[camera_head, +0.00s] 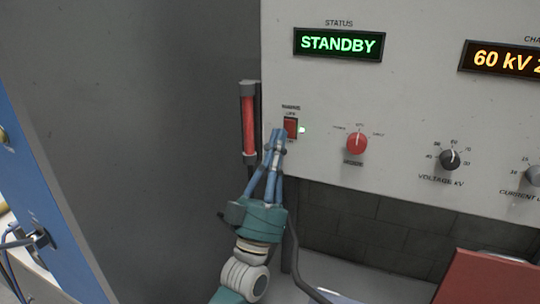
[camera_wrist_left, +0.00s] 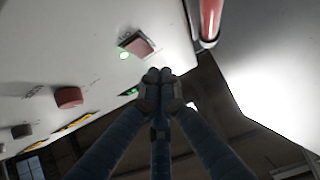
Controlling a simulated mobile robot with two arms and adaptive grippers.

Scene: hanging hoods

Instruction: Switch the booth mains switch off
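The mains switch (camera_head: 290,127) is a small red rocker in a dark frame at the left edge of the grey control panel. A green light glows just right of it. The label above it is partly legible. In the left wrist view the switch (camera_wrist_left: 138,45) shows just beyond my fingertips. My left gripper (camera_head: 278,134) is shut, with its blue fingers together and nothing seen between them. Its tips are just below and left of the switch in the head view; I cannot tell whether they touch it. In the left wrist view my left gripper (camera_wrist_left: 158,76) points at the panel. My right gripper is not in view.
A red selector knob (camera_head: 356,142) sits right of the switch, with a dark voltage knob (camera_head: 450,159) further right. The green status display (camera_head: 338,44) reads STANDBY. A red vertical bar handle (camera_head: 249,123) stands left of the panel. A red object (camera_head: 487,278) is low right.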

